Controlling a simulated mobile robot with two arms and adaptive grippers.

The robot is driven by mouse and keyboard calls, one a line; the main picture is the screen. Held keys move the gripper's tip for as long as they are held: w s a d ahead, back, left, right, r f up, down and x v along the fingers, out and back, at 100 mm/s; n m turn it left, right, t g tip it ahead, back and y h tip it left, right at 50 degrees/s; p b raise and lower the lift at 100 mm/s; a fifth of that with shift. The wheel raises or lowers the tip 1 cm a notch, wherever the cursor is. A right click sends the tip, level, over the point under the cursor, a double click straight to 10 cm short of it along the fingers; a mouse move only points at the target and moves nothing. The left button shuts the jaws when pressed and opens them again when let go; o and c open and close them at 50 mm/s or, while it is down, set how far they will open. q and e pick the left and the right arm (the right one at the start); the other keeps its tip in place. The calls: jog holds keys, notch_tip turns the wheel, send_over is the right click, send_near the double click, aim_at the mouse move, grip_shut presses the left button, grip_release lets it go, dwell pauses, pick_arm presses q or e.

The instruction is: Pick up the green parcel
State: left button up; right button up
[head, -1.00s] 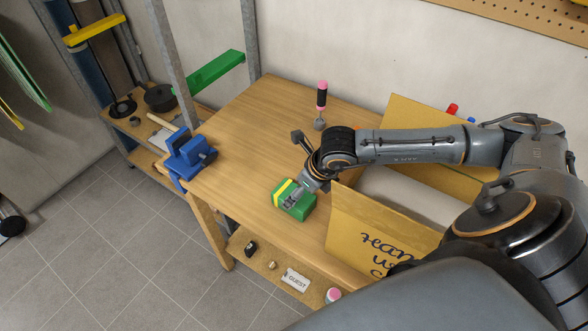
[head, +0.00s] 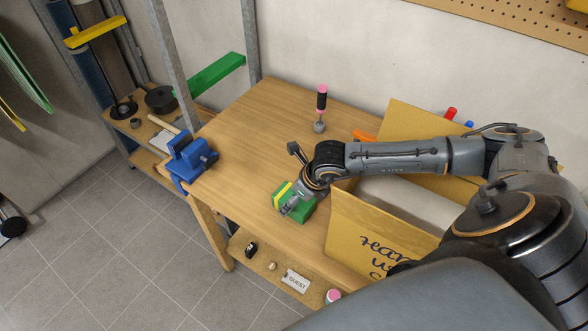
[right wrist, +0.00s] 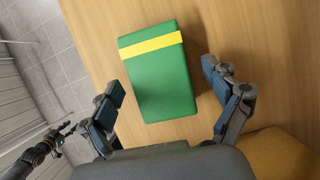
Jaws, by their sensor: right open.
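The green parcel (head: 299,208) with a yellow band lies on the wooden workbench near its front edge. My right gripper (head: 290,208) is over it in the head view. In the right wrist view the parcel (right wrist: 160,80) lies ahead of and partly between the two spread fingers of the right gripper (right wrist: 168,98). Both fingers stand apart from its sides, one on each side. My right gripper is open and holds nothing.
A cardboard box (head: 375,232) with handwriting and raised flaps stands right of the parcel, under my right arm. A blue vise (head: 188,158) is clamped at the bench's left. A pink-topped tool (head: 321,105) stands at the back. The bench (head: 250,130) between them is clear.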

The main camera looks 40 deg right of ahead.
jog(key=shift+f, duration=0.15)
jog(key=shift+c, duration=0.2)
dwell(0.3)
jog(key=c, duration=1.4)
